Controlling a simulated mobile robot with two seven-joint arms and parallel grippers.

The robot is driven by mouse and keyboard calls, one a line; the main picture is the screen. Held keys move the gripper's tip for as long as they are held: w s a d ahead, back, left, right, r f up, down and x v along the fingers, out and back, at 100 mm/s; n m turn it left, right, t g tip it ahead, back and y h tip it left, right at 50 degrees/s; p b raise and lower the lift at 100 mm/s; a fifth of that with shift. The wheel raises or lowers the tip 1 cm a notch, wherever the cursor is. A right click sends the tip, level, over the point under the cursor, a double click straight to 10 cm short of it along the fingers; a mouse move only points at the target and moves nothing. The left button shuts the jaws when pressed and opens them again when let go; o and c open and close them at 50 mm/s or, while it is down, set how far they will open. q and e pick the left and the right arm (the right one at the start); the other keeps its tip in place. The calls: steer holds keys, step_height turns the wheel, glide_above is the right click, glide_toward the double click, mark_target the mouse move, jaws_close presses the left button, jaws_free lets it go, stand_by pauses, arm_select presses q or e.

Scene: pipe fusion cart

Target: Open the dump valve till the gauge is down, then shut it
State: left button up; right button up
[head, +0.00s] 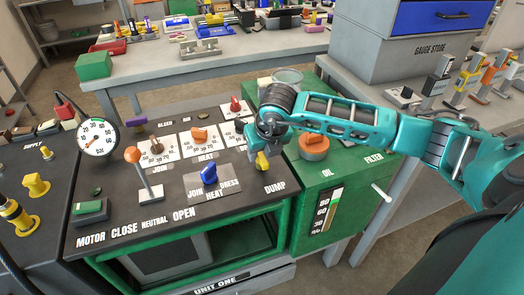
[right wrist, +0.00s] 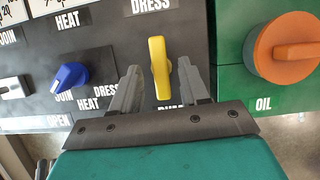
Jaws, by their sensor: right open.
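The dump valve's yellow handle (head: 262,163) stands above the DUMP label on the dark panel. In the right wrist view the handle (right wrist: 160,68) points up and down the picture. My right gripper (head: 263,149) is over it, fingers open; in the wrist view one finger shows on each side of the handle, and whether they touch it I cannot tell. The round white gauge (head: 98,138) is at the panel's left; its needle is too small to read surely.
A blue knob (head: 209,174) and an orange-topped lever (head: 143,170) stand left of the valve. The orange oil cap (head: 313,147) is close on its right, on the green tank (head: 290,215). A white rod (head: 381,193) sticks out from the tank.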

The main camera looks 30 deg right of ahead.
steer(key=v, duration=1.2)
